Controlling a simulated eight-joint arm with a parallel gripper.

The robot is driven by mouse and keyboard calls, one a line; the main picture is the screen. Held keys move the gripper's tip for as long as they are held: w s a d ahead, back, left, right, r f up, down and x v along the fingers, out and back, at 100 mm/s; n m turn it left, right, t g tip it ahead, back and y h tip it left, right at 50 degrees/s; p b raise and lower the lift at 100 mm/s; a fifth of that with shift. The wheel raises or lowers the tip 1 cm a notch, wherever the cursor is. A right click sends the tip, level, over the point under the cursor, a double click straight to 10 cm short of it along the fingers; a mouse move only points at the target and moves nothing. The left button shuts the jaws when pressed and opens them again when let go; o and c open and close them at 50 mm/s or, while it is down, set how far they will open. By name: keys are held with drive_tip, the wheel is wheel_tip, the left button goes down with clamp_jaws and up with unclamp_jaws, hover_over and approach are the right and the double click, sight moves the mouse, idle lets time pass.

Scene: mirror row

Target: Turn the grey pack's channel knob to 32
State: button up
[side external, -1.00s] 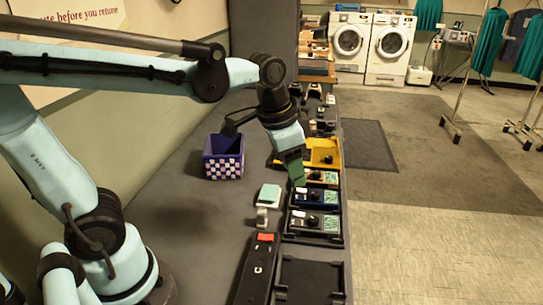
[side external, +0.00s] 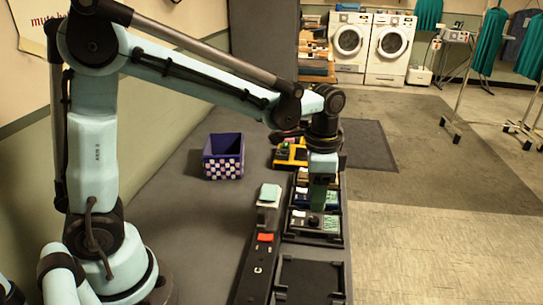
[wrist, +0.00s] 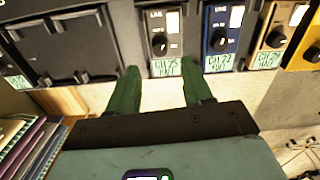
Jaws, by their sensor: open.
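The grey pack (side external: 301,222) sits in a black tray on the counter, with a black channel knob and a green label. In the wrist view the grey pack (wrist: 173,22) is ahead of my fingers, its dark knob (wrist: 160,45) in the upper middle. My gripper (side external: 317,207) points down over the row, near the grey and blue packs. In the wrist view its two green fingers (wrist: 161,76) are spread with nothing between them; they appear apart from the knob. The label's handwriting is too small to read surely.
A blue pack (wrist: 233,43) is beside the grey one, then a tan pack (wrist: 290,15) and a yellow one (wrist: 302,57). An empty black tray (side external: 284,278) is on the other side.

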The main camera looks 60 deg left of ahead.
sight(314, 219)
drive_tip(key=shift+f, duration=3.1)
clamp_jaws()
